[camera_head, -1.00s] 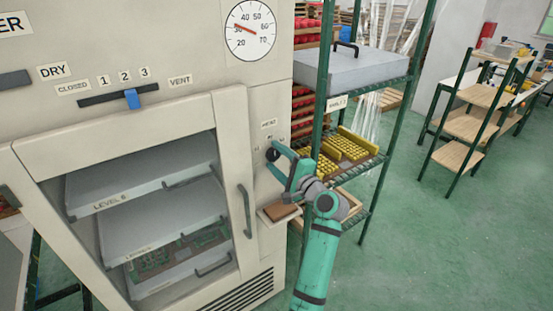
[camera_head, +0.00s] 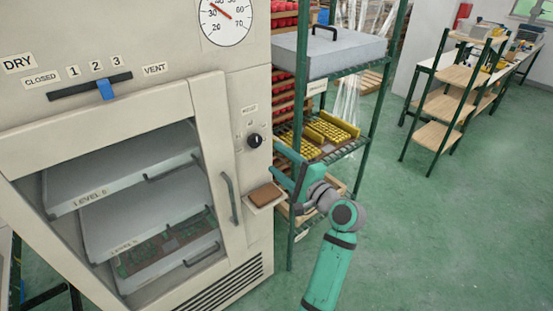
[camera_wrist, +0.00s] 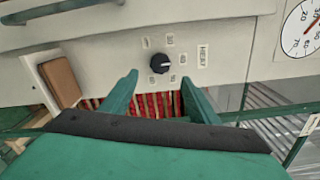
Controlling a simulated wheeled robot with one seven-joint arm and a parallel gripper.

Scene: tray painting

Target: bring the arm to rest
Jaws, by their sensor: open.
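My arm (camera_head: 329,268) reaches up from the bottom of the head view, in front of the green rack. My gripper (camera_wrist: 160,90) is open and empty in the wrist view, its two green fingers apart. In the head view the gripper (camera_head: 284,172) is at the right of the drying cabinet, seen partly side-on. The black heat knob (camera_head: 254,140) is on the cabinet front, up and left of the gripper, with clear space between them. The knob also shows in the wrist view (camera_wrist: 160,63), beyond the fingertips and untouched.
The cabinet (camera_head: 236,90) has a closed glazed door with trays inside and a blue slider (camera_head: 105,89) above. A small ledge holds a brown block (camera_head: 263,194). A green rack (camera_head: 376,100) carries a grey lidded box (camera_head: 330,50) and yellow trays. Open floor (camera_head: 450,230) lies right.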

